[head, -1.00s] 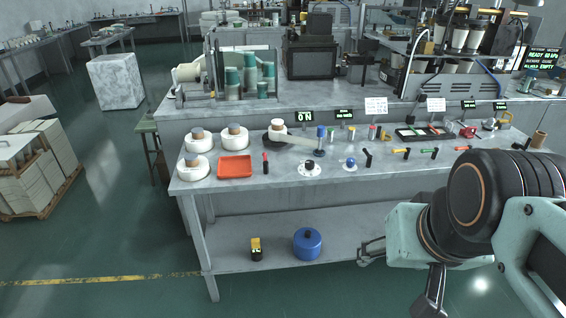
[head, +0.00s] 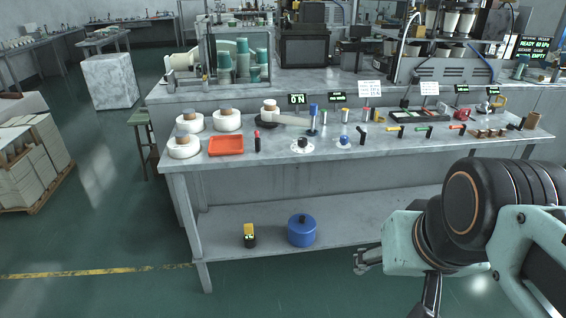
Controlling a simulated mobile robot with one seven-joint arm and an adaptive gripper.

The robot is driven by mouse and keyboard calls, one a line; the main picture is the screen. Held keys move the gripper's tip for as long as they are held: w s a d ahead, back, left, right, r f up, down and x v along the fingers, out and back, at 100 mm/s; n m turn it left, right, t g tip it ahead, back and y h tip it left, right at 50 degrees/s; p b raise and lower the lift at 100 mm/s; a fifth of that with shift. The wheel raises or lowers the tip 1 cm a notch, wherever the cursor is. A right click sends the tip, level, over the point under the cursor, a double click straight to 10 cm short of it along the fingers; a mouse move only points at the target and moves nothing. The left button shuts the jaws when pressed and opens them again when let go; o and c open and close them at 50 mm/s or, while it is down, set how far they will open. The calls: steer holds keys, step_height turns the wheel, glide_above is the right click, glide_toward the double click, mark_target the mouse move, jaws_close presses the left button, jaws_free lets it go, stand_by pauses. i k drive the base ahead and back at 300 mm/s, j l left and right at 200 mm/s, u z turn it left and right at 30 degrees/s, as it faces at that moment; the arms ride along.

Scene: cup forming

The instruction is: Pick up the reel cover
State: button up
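A round blue lidded drum or cover with a small dark knob on top (head: 302,231) sits on the lower shelf of the workbench. It may be the reel cover, but no label on it can be read. My gripper (head: 359,262) is at the right, pointing left. In the picture it is to the right of and slightly below the blue piece, apart from it. The fingers are small and seen from the side, so I cannot tell how far apart they are. No object shows in them.
A yellow and black device (head: 249,236) stands on the lower shelf (head: 215,218), left of the blue piece. The bench top (head: 260,172) above carries white reels (head: 227,121), a red tray (head: 226,146) and several small tools. The floor in front is clear.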

mark_target(302, 228)
steer(key=i+j+z, duration=0.45)
steer(key=i+j, duration=0.25)
steer(key=j, duration=0.1)
